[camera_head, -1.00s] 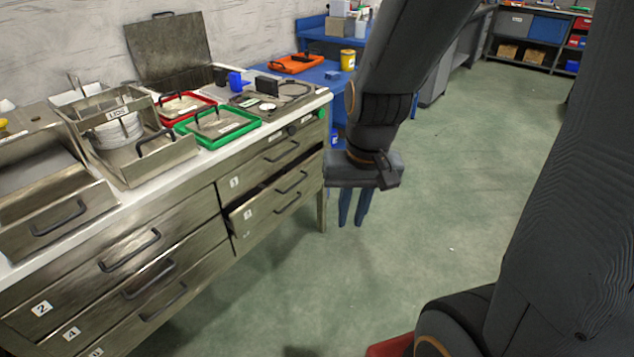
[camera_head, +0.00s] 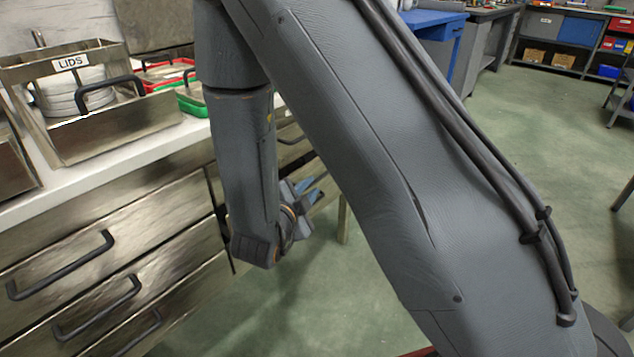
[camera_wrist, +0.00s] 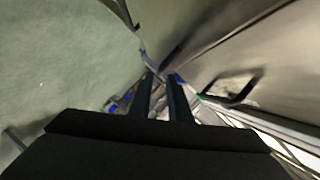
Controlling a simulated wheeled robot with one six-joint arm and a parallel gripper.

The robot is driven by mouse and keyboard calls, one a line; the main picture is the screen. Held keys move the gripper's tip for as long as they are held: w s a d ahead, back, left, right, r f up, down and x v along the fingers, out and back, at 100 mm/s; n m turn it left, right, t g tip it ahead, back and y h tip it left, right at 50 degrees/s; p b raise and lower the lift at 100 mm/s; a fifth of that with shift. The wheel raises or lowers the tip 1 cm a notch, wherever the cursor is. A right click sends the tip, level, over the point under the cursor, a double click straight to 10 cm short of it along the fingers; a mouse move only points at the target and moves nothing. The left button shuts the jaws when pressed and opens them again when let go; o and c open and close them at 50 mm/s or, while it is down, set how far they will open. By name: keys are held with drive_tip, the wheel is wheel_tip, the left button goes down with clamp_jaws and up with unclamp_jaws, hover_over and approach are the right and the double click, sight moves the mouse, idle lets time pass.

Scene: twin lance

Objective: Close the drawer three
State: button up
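Drawer three belongs to the metal cabinet's right-hand column. In the head view now, my arm covers most of that column, so its label and how far it stands out cannot be read. My gripper (camera_head: 314,188) is low beside the right-hand drawers, fingers pointing right. In the wrist view, my gripper (camera_wrist: 160,76) shows two dark fingers with a narrow gap and nothing visible between them. A metal front (camera_wrist: 225,45) lies close on the right, with a dark handle (camera_wrist: 235,92) below it. I cannot tell whether the fingers touch a drawer.
The left-hand drawers (camera_head: 150,215) have black bar handles and look shut. A lids box (camera_head: 110,135) and red and green trays stand on the white counter (camera_head: 120,170). Green floor (camera_head: 540,150) is open to the right. A blue table (camera_head: 425,22) stands behind.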

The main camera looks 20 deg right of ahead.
sight(318, 180)
drive_tip(key=shift+w+d+f+h, duration=0.15)
drive_tip(key=shift+w+d+h, duration=0.15)
drive_tip(key=shift+w, duration=0.05)
drive_tip(key=b+x, duration=0.2)
drive_tip(key=x, duration=0.5)
clamp_jaws()
